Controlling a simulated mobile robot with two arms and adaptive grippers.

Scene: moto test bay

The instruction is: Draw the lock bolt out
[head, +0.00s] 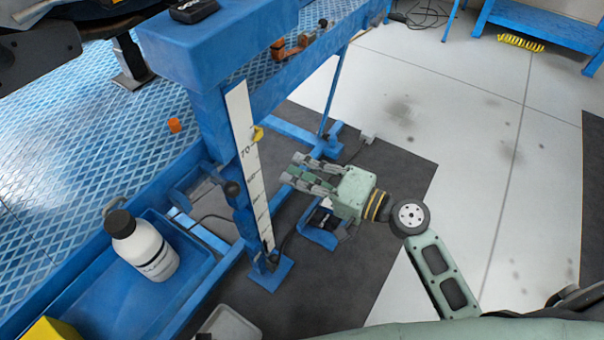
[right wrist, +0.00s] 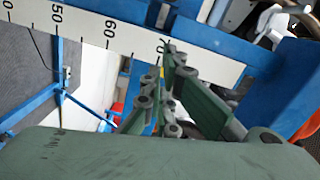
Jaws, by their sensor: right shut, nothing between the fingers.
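A blue lift post (head: 218,130) carries a white scale strip (head: 249,165) with black numbers and a yellow pointer (head: 257,134). A black knob (head: 232,188) sticks out low on the post; I cannot tell for sure whether it is the lock bolt. My right gripper (head: 296,170) is shut and empty, to the right of the scale strip and apart from the knob in the head view. In the right wrist view its fingers (right wrist: 165,75) overlap the scale strip (right wrist: 120,38) near the 70 mark. My left gripper is out of view.
A white bottle (head: 148,252) stands in a blue tray (head: 75,285) at the lower left. A blue beam (head: 190,50) tops the post, with orange parts (head: 279,48) behind it. A thin blue leg (head: 334,95) stands farther back. Open floor (head: 450,120) lies to the right.

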